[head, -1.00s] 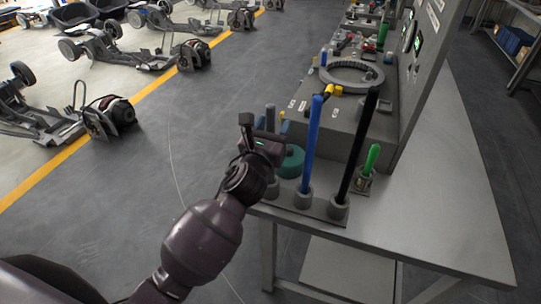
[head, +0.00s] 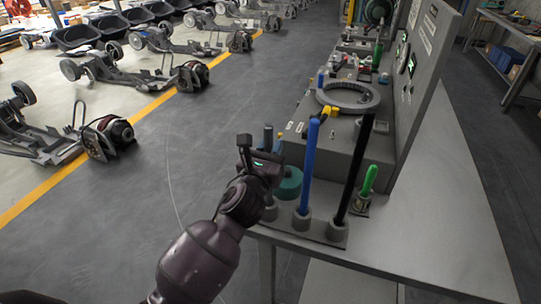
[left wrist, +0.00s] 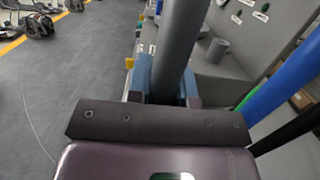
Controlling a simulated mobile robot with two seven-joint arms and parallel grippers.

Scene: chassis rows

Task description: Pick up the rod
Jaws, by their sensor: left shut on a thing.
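A grey rod (head: 268,137) stands upright at the left end of a dark rack (head: 325,231) on the table's near corner. My left gripper (head: 262,157) is around the grey rod and shut on it. In the left wrist view the grey rod (left wrist: 178,45) rises between the fingers. The rod's lower part is partly hidden behind my gripper, and I cannot tell whether it is seated in its cup. A blue rod (head: 309,168) and a black rod (head: 355,170) stand in cups to the right. My right gripper is not in view.
A short green rod (head: 369,181) stands in a small holder behind the black rod. A teal round part (head: 289,183) is close behind my gripper. A grey ring (head: 348,96) and a tall panel are farther back. The table (head: 440,220) is clear at right.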

